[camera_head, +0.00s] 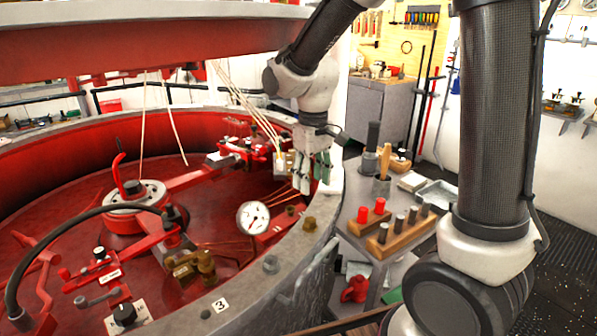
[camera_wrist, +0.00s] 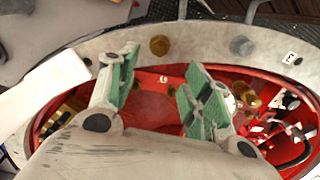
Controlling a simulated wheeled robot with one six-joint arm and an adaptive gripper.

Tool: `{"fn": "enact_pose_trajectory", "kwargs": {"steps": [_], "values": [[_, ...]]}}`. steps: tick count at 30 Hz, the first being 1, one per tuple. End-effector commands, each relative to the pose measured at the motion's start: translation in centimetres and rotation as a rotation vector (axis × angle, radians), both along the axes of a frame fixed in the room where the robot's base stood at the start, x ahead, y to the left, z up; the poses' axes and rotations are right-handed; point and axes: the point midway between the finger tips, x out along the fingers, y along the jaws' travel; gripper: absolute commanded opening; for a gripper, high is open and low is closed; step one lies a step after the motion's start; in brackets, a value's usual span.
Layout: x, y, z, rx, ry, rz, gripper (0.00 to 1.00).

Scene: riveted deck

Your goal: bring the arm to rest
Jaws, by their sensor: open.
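My gripper (camera_head: 315,170) hangs at the end of my bent arm, pointing down over the right rim of the large red round housing (camera_head: 262,290). In the wrist view my gripper (camera_wrist: 158,78) shows two green-padded fingers spread apart with nothing between them. Behind them lie the grey rim (camera_wrist: 205,42) and the red interior of the housing. I cannot tell how far the fingertips are above the rim.
A raised red lid (camera_head: 150,45) overhangs the housing. Inside are a white-faced gauge (camera_head: 253,218), red arms and thin rods. On the right, a grey cart (camera_head: 365,248) carries wooden blocks with pegs and cups. A grey cabinet (camera_head: 378,115) stands behind.

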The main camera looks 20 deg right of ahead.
Motion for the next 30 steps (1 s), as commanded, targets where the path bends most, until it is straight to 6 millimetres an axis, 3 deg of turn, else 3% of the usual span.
{"fn": "enact_pose_trajectory", "kwargs": {"steps": [5,8,21,25,30], "values": [[-0.7,-0.3,-0.3,-0.009,0.024,-0.005,0.49],[-3.0,-1.2,-0.6,-0.024,0.062,-0.011,0.49],[-15.1,-11.2,7.6,0.046,-0.157,-0.252,0.49],[-17.5,-13.1,9.2,0.066,-0.260,-0.324,0.49],[-18.8,-14.4,10.9,0.078,-0.357,-0.382,0.49]]}}
